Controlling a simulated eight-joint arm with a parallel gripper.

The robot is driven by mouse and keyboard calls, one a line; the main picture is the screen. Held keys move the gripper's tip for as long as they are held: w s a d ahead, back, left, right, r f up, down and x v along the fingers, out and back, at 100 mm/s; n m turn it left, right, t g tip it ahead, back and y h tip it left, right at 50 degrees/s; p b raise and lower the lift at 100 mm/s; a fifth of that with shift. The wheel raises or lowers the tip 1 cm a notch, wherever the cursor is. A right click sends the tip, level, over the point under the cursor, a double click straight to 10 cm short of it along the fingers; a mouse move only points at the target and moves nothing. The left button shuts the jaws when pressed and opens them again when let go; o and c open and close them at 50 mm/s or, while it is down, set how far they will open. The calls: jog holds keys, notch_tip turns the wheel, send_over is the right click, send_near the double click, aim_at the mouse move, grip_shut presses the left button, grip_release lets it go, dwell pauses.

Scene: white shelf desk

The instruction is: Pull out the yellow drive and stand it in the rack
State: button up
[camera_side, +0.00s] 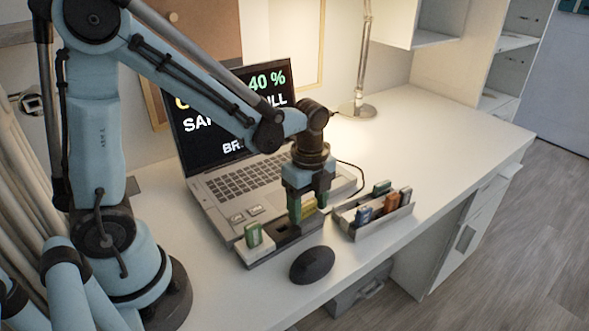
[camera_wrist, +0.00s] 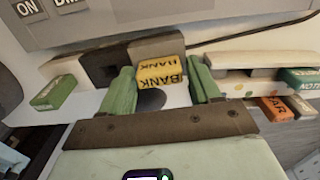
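The yellow drive (camera_side: 308,204), labelled BANK, stands in the dark hub (camera_side: 281,231) in front of the laptop. In the wrist view the yellow drive (camera_wrist: 161,74) lies between my two green fingertips. My gripper (camera_side: 309,202) points down over the hub with a finger on each side of the drive. The wrist view shows my gripper (camera_wrist: 162,80) open, with narrow gaps beside the drive. The drive's lower end is hidden. The pale rack (camera_side: 376,229) stands to the right of the hub and holds several drives.
A green drive (camera_side: 253,235) stands at the hub's left end. A dark mouse (camera_side: 311,265) lies in front of the hub, near the desk's front edge. The open laptop (camera_side: 240,150) is behind. The desk right of the rack is clear.

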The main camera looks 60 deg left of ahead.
aim_at(308, 203)
jog(key=c, duration=0.6)
jog(key=shift+r, duration=0.1)
jog(key=shift+c, duration=0.2)
jog(key=shift+r, duration=0.75)
notch_tip(308, 203, up, 2)
jog(key=shift+r, duration=0.1)
jog(key=s+d+r, duration=0.6)
jog(key=d+r, duration=0.3)
jog(key=r, duration=0.3)
jog(key=shift+s+d, duration=0.2)
jog(key=shift+d, duration=0.15)
